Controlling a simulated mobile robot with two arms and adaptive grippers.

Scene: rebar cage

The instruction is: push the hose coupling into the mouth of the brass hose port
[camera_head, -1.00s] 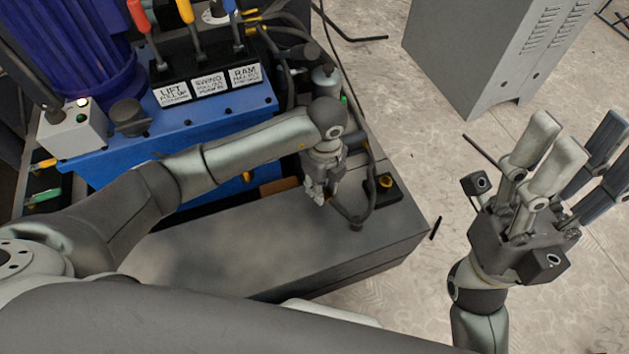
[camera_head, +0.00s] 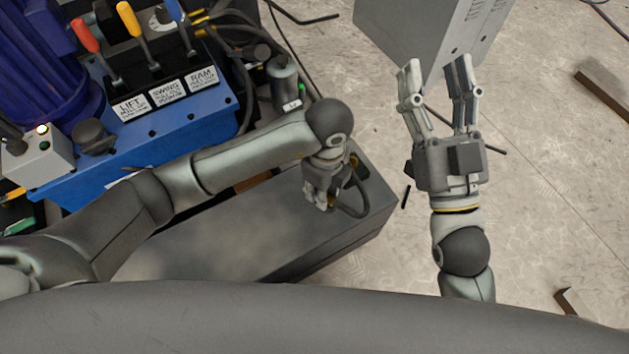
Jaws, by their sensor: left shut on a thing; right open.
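My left gripper (camera_head: 320,201) is shut on the hose coupling, low over the right end of the grey base of the power unit. The coupling is mostly hidden by the fingers and wrist. Its black hose (camera_head: 354,211) loops down and to the right beside the gripper. The brass hose port is not clearly visible; my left wrist covers the area around its dark block. I cannot tell whether coupling and port touch. My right gripper (camera_head: 438,64) is open and empty, over the floor to the right, fingers pointing up in the picture.
The blue power unit (camera_head: 165,135) with its labelled levers (camera_head: 131,58) stands at the left behind my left arm. A grey cabinet (camera_head: 425,30) stands at the top, behind my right fingers. Floor at the right is mostly clear.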

